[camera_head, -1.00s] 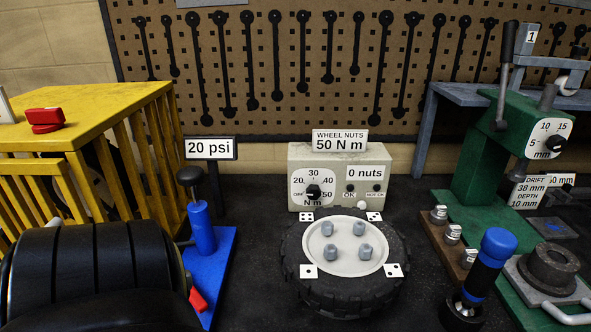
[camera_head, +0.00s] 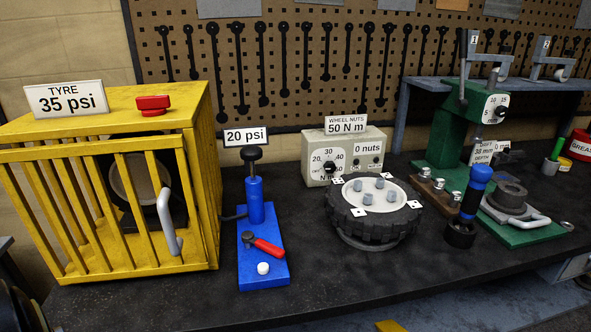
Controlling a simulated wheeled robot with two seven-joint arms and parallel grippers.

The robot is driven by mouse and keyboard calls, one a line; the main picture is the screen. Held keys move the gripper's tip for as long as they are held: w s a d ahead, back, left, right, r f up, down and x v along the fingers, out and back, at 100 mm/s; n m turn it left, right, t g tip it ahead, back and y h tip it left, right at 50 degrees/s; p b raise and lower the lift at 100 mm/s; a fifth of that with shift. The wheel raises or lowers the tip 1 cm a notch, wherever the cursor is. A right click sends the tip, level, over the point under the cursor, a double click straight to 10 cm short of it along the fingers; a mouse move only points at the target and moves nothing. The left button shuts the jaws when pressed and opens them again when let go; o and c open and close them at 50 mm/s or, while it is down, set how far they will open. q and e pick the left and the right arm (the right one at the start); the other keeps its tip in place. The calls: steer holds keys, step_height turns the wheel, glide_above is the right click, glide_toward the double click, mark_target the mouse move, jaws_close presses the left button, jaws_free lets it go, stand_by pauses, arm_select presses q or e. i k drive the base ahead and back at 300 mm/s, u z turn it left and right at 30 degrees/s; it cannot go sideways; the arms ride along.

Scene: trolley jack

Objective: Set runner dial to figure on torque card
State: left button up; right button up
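The torque card (camera_head: 346,124) reads "WHEEL NUTS 50 N m" and stands on top of the beige runner box (camera_head: 372,138). The runner dial (camera_head: 329,167) is a black knob on the box's front left, with a scale in N m; 30 and 40 are readable. Its pointer direction is too small to tell. A "0 nuts" label and two small lamps sit to the right of the dial. The wheel (camera_head: 374,227) with several nuts lies flat in front of the box. Neither of my grippers shows in the head view.
A yellow cage (camera_head: 204,110) with a "35 psi" card stands left. A blue pump (camera_head: 256,196) with a red-handled tool on its base is between cage and wheel. A blue-handled driver (camera_head: 468,205) and green press (camera_head: 443,140) stand right. The bench front (camera_head: 330,268) is clear.

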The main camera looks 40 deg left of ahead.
mark_target(330, 167)
steer(key=u, duration=1)
steer(key=i, duration=0.3)
